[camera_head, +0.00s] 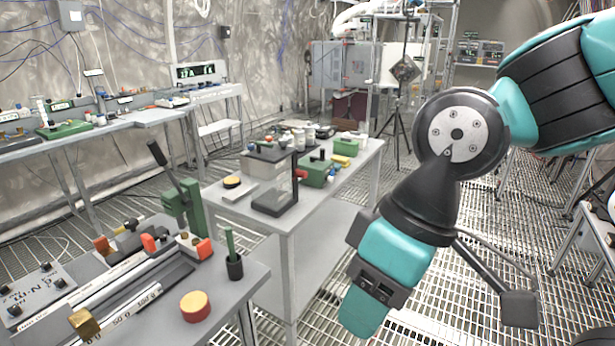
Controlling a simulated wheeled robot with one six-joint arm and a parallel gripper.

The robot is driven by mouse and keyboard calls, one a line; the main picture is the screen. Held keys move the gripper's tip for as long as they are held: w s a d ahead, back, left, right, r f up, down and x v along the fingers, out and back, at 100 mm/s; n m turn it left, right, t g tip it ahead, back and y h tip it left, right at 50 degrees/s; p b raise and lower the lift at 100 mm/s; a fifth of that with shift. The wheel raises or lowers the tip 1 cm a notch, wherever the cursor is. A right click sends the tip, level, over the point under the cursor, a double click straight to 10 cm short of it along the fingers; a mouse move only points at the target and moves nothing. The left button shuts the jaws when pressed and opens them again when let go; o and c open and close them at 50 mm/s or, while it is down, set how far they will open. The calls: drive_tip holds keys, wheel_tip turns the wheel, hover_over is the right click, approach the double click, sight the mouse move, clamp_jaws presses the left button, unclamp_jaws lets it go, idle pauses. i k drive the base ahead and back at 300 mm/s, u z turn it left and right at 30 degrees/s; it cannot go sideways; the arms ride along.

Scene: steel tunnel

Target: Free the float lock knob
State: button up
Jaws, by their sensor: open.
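I cannot tell for sure which part is the float lock knob; no label naming it is readable. Several knob-like parts show. A round red knob with a yellow top (195,306) is on the near grey bench at the lower left. A brass-coloured block-like knob (85,323) sits at the front end of a marked rail on that bench. A round black piece with a yellow top (232,182) is on the middle table. My arm hangs down at the right, apart from these parts.
A glass-sided black frame (276,208) and green boxes (315,172) crowd the middle table (245,209). Grating floor (450,290) is open at right.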

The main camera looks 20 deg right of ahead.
sight(283, 144)
drive_tip(key=z, duration=0.05)
drive_tip(key=k, duration=0.5)
drive_tip(key=u, duration=0.8)
drive_tip(key=i, duration=1.3)
drive_tip(key=z, duration=0.35)
